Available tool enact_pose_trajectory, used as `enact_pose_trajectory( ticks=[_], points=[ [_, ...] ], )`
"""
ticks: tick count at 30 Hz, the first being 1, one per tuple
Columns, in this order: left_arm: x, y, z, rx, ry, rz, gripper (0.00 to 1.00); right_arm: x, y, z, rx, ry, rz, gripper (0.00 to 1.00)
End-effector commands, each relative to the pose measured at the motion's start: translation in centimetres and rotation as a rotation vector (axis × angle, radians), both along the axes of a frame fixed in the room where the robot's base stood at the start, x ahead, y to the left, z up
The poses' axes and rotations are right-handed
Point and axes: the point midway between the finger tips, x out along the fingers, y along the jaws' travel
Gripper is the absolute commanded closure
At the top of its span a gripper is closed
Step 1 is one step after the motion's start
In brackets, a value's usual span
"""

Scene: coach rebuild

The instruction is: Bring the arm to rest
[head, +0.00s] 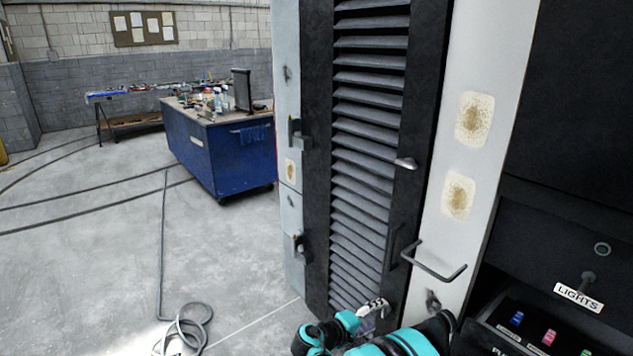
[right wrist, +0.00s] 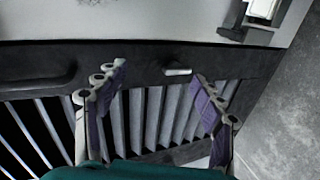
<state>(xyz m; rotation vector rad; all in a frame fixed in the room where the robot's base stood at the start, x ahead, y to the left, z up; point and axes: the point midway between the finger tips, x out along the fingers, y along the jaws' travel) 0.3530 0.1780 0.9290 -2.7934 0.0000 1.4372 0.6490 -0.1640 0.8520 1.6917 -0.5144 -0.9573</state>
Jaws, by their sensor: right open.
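My right gripper (head: 374,307) shows small at the bottom of the head view, in front of the lower part of a dark louvred door (head: 428,60), with my teal arm below it. In the right wrist view my right gripper (right wrist: 158,76) has its two purple-padded fingers wide apart with nothing held between them. Behind the fingers are the door's grey slats (right wrist: 155,110) and a small silver latch (right wrist: 178,71). My left gripper is in neither view.
A bent dark grab handle (head: 436,264) juts from the white post right of the door, close above my arm. A control panel (head: 540,335) with coloured switches is at lower right. A blue workbench (head: 215,160) stands farther back. A coiled hose (head: 185,325) lies on the open floor.

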Motion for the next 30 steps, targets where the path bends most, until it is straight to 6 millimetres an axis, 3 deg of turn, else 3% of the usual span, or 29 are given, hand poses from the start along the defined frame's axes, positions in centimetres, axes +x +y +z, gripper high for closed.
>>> enact_pose_trajectory(
  ticks=[1,6,13,24,30],
  points=[
    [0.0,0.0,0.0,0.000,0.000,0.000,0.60,-1.0,-1.1,1.4,0.055,0.016,-0.007,0.32],
    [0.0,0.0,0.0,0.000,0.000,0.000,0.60,-4.8,-3.4,4.5,0.263,0.056,-0.019,0.32],
    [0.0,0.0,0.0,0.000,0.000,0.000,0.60,-12.1,-4.9,7.3,0.552,0.072,-0.041,0.32],
    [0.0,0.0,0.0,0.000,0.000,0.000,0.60,-24.8,-3.4,8.3,1.014,0.001,-0.089,0.32],
    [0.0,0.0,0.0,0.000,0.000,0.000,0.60,-28.6,-2.0,7.8,1.177,-0.052,-0.108,0.32]
  ],
)
